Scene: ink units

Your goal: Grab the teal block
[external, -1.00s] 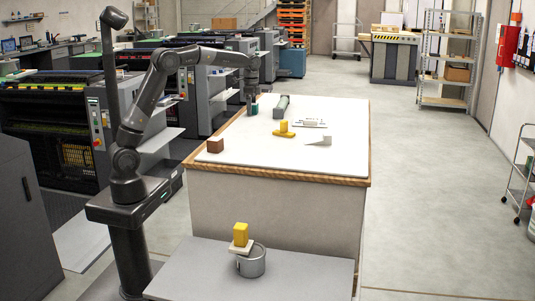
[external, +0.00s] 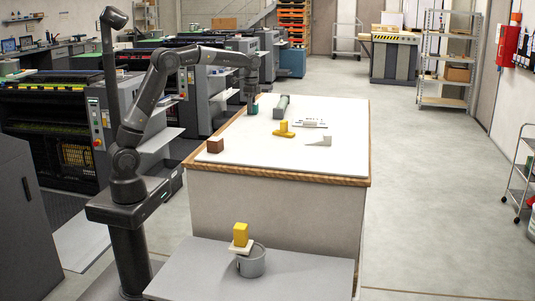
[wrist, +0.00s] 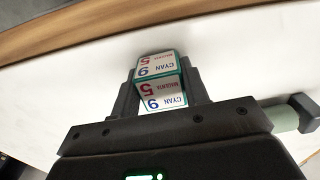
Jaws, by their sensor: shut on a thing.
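The teal block (external: 254,108) is at the far left of the white table top in the external view, small and partly covered by my gripper (external: 251,103). In the wrist view, the teal block (wrist: 157,67) shows teal edges and white label faces reading "CYAN" and "MAGENTA" with the numbers 9 and 5. It sits between the two dark fingers of my gripper (wrist: 159,88), which are shut on its sides. My gripper points down at the table. Whether the block's underside touches the table cannot be told.
A grey-green cylinder (external: 281,106) lies right of the block; it also shows in the wrist view (wrist: 285,118). A yellow piece (external: 284,130), a brown block (external: 215,145) and a white wedge (external: 325,140) are nearer. A yellow block (external: 240,234) sits above a grey can (external: 252,261) on the lower shelf.

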